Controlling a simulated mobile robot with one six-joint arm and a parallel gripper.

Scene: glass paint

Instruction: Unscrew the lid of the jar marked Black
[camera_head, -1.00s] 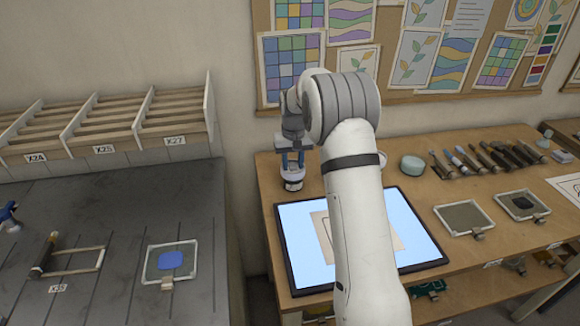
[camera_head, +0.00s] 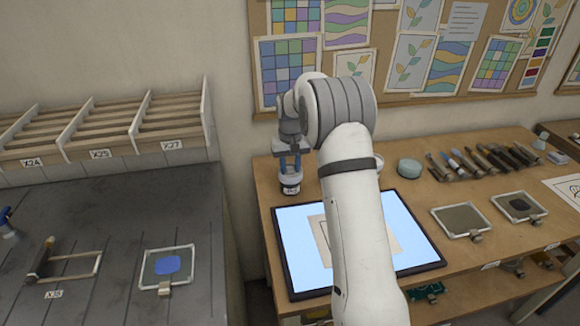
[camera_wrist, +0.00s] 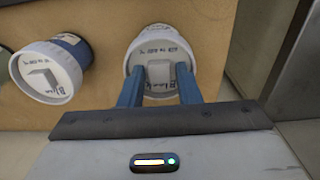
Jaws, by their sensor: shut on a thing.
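My gripper (camera_head: 290,168) points down over this jar. In the wrist view my gripper (camera_wrist: 159,76) has its two blue fingers shut on the raised grey-white tab of the lid. The jar body is mostly hidden under the lid there. I cannot tell how loose the lid is.
A second white-lidded jar, marked Blue (camera_wrist: 46,72), is left of the held one in the wrist view. The lit panel (camera_head: 425,240) lies close in front of the jar. A round pale-green container (camera_head: 410,168) and several tools (camera_head: 485,160) are farther right.

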